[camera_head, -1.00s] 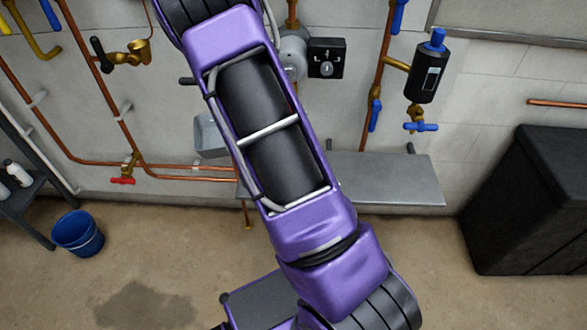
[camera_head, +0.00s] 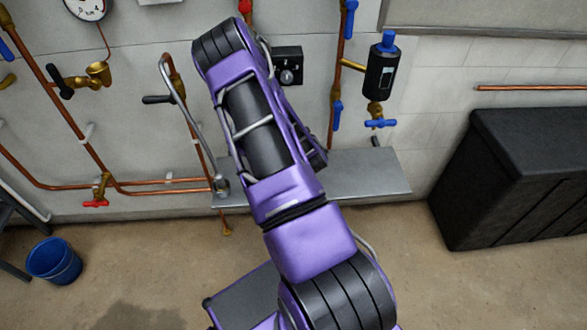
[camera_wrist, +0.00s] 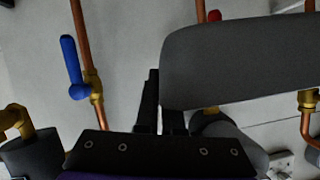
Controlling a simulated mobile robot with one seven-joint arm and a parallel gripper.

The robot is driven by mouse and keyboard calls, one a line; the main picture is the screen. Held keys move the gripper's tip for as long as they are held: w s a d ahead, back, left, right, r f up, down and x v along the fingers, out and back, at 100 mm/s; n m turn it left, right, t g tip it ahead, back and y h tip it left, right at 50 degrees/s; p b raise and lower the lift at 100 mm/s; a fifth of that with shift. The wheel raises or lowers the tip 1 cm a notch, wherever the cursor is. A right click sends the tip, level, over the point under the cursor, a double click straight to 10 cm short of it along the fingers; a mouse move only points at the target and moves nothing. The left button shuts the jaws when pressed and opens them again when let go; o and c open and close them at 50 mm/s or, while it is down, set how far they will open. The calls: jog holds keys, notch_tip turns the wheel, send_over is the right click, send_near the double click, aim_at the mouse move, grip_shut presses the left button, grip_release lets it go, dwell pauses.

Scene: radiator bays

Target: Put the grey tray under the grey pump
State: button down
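The grey tray (camera_wrist: 240,60) fills the upper right of the wrist view, with rounded corners. My gripper (camera_wrist: 160,115) shows as two dark fingers close together at the tray's left edge and appears shut on it. A grey cylindrical body, apparently the grey pump (camera_wrist: 235,132), shows just past the tray's lower edge, partly covered by the tray and my wrist. I cannot tell the gap between them. In the head view my arm hides gripper, tray and most of the pump; a black box with a knob (camera_head: 287,66) shows beside the arm there.
A grey shelf (camera_head: 370,178) runs low along the wall behind my arm. A black filter (camera_head: 382,70) with blue valves hangs to the right. A large black bin (camera_head: 515,180) stands at right, a blue bucket (camera_head: 54,261) at left. Copper pipes line the wall.

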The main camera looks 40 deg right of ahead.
notch_tip(320, 180, down, 18)
jog(key=shift+f+b, duration=0.1)
jog(key=shift+b, duration=0.65)
jog(key=shift+f, duration=0.2)
jog(key=c, duration=1)
grip_release()
jog(key=shift+c, duration=0.2)
jog(key=shift+r, duration=0.15)
jog(key=shift+s+a+r, duration=0.1)
jog(key=shift+r, duration=0.05)
jog(key=v, duration=1.1)
jog(key=shift+s+a+r+p, duration=0.1)
jog(key=shift+s+a+p, duration=0.05)
jog(key=shift+s+p, duration=0.2)
jog(key=shift+w, duration=0.1)
